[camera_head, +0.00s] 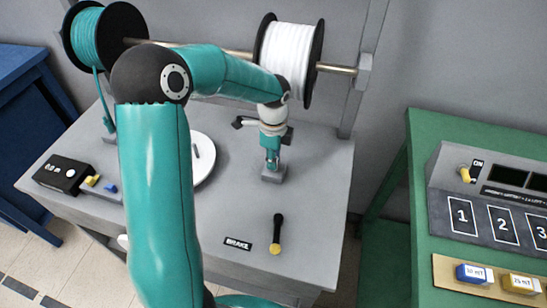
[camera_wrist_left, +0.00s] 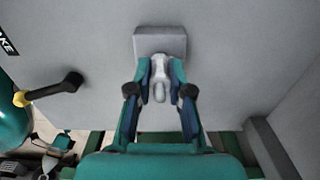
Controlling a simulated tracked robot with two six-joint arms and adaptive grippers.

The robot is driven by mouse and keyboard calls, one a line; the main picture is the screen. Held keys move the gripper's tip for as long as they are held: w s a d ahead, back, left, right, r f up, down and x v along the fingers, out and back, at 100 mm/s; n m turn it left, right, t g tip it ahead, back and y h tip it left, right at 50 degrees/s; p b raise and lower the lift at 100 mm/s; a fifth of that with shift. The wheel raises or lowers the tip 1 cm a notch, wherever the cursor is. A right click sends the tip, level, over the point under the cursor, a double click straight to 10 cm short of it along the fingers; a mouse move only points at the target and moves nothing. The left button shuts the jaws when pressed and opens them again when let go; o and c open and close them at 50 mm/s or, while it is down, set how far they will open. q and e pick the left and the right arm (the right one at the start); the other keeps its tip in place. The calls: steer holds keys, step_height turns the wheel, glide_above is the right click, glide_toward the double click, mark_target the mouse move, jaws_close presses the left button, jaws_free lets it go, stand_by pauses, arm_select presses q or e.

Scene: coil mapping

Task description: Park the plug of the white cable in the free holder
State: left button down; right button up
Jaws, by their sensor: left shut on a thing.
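The white cable is wound on a black-flanged spool (camera_head: 288,52) on the rod at the back of the grey bench. My left gripper (camera_head: 272,158) points down at a small grey holder block (camera_head: 273,176) on the bench. In the left wrist view, its fingers (camera_wrist_left: 160,75) are shut on the pale plug (camera_wrist_left: 159,88), which is right at the grey holder block (camera_wrist_left: 160,43). I cannot tell how deep the plug sits in the block. No cable run between the spool and the plug is clear. My right gripper is not in view.
A teal cable hangs from the teal spool (camera_head: 88,38) at the back left. The bench (camera_head: 225,225) carries a black meter (camera_head: 62,174), a white disc (camera_head: 204,165) partly behind my arm, and a brake lever (camera_head: 277,235). A green table (camera_head: 420,150) with a numbered panel stands right.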

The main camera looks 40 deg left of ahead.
arm_select(q)
steer(key=c, duration=1)
jaws_free()
steer(key=shift+r, duration=0.1)
step_height(320, 180, up, 12)
steer(key=shift+d+f, duration=0.1)
steer(key=shift+f, duration=0.1)
